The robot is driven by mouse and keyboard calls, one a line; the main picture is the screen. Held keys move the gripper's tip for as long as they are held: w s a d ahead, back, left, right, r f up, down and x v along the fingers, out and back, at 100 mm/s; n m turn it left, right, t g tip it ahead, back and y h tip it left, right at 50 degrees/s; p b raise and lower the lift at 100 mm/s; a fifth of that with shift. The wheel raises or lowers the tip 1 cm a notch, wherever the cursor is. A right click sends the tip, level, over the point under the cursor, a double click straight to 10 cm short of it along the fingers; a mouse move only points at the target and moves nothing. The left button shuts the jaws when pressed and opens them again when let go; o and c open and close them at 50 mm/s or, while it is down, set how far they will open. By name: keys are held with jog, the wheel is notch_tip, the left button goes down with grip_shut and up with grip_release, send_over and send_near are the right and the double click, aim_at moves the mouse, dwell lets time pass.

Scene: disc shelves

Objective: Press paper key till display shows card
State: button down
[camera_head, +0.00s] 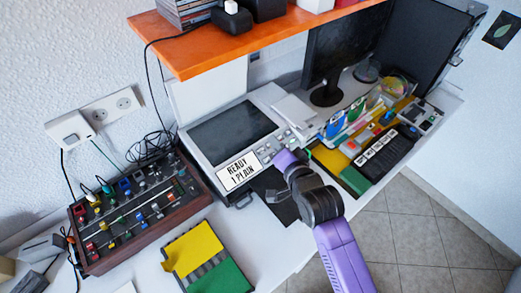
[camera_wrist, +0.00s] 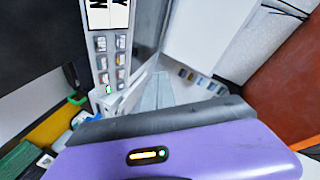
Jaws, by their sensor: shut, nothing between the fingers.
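The grey machine (camera_head: 205,150) on the desk has a dark glass top and a white display (camera_head: 238,171) reading "READY" and "1 PLAIN". A panel of small keys (camera_head: 272,146) lies to the display's upper right. In the wrist view the display (camera_wrist: 108,14) is partly cut off, with keys (camera_wrist: 101,60) in two columns below it and a small green light near their end. Labels are too small to read, so I cannot tell which is the paper key. My gripper (camera_head: 285,159) is shut and empty, close beside the key panel; contact cannot be told. Its fingers (camera_wrist: 155,92) show in the wrist view.
An orange shelf (camera_head: 250,42) overhangs the back of the desk. A control box with knobs (camera_head: 135,210) stands at left. Yellow and green folders (camera_head: 195,250) lie in front.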

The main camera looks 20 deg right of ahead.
aim_at(261, 150)
jog(key=w+f+b, duration=0.1)
jog(key=f+b, duration=0.1)
jog(key=w+f+b, duration=0.1)
jog(key=f+b, duration=0.1)
jog(key=w+a+f+b, duration=0.1)
jog(key=f+b, duration=0.1)
jog(key=shift+f, duration=0.15)
jog(key=shift+w+a+f+b, duration=0.15)
jog(key=shift+w+f+b, duration=0.35)
jog(key=shift+f+b, duration=0.25)
dwell(1.5)
jog(key=shift+w+f+b, duration=0.2)
jog(key=shift+f+b, duration=0.1)
jog(key=shift+w+a+f+b, duration=0.1)
jog(key=shift+w+f+b, duration=0.05)
jog(key=shift+f+b, duration=0.2)
dwell(0.7)
dwell(0.3)
jog(key=shift+s+r+p, duration=0.4)
jog(key=shift+r+p, duration=0.35)
jog(key=shift+p, duration=0.15)
